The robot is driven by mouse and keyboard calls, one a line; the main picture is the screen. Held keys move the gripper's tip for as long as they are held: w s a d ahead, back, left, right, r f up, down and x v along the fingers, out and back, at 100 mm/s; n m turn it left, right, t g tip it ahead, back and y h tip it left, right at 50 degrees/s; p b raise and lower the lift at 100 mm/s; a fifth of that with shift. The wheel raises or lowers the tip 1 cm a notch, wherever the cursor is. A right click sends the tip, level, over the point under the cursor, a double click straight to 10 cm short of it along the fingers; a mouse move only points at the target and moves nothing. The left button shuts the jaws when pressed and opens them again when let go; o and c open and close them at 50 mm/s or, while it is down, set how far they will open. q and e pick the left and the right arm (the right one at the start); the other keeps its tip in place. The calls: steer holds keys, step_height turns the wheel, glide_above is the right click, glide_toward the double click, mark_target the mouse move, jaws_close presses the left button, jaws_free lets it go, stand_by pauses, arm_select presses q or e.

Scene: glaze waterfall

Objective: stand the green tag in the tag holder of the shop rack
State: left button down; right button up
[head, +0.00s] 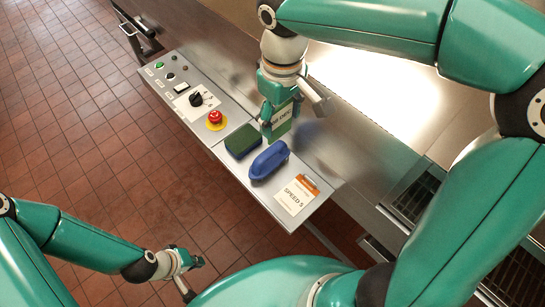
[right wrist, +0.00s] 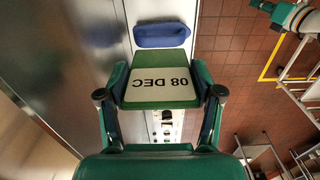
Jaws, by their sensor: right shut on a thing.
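My right gripper (head: 274,128) is shut on the green tag (head: 283,130), above the metal control panel. In the right wrist view the tag (right wrist: 160,92) sits between the two fingers, with a white label reading "08 DEC" upside down. My left gripper (head: 187,276) is low at the left over the tiled floor, apart from the panel, with its fingers spread and nothing visible between them. I cannot make out a tag holder or clearly identify the shop rack in either view.
The metal panel (head: 228,172) holds a dark green pad (head: 243,140), a blue handled object (head: 269,162), a "SPEED 5" clipboard (head: 297,196) and a red stop button (head: 215,118). Tiled floor is open at left.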

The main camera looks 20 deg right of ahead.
step_height(320, 180, down, 18)
steer(key=shift+s+f, duration=0.1)
stand_by(0.4)
steer(key=shift+f+b, duration=0.1)
steer(key=shift+b, duration=0.25)
steer(key=o, duration=1.2)
